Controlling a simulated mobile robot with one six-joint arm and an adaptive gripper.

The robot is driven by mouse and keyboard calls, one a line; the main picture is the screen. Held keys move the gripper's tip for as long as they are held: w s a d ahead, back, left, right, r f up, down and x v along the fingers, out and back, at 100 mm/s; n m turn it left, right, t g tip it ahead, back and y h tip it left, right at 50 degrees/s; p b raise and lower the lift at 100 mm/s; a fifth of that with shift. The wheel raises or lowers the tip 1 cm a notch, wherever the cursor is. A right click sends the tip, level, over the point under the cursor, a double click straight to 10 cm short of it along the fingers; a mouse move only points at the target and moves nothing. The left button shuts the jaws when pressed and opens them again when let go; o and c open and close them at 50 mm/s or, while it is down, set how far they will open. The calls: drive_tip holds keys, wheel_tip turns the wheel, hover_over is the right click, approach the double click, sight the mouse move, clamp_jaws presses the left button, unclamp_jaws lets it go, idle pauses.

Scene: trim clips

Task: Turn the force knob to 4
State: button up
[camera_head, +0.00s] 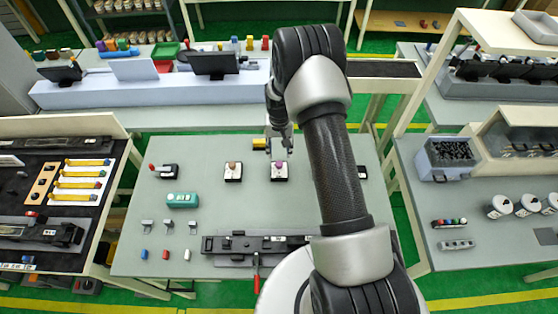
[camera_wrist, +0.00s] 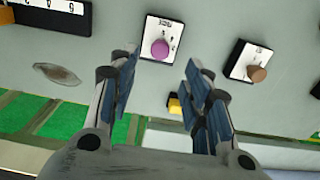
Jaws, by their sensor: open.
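Two knobs stand on white dial plates with black bases on the grey table. One is purple (camera_head: 279,166), the other brown (camera_head: 233,168). In the wrist view the purple knob (camera_wrist: 160,49) shows just beyond my fingertips, and the brown knob (camera_wrist: 257,73) lies to its right. The dial marks are too small to read, and I cannot tell which knob is the force knob. My gripper (camera_wrist: 158,64) is open and empty, with the purple knob seen between and past its fingers. In the head view my gripper (camera_head: 281,146) is just behind the purple knob, apart from it.
A yellow block (camera_wrist: 174,104) lies near my fingers. A panel with digits (camera_wrist: 55,12) is at the wrist view's upper left. A teal box (camera_head: 182,200), a red-handled switch (camera_head: 163,171) and a black rail fixture (camera_head: 255,244) occupy the table. My arm hides its right part.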

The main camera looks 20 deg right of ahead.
sight(279, 163)
wheel_tip(279, 163, down, 8)
drive_tip(key=shift+f, duration=0.2)
clamp_jaws()
idle(0.7)
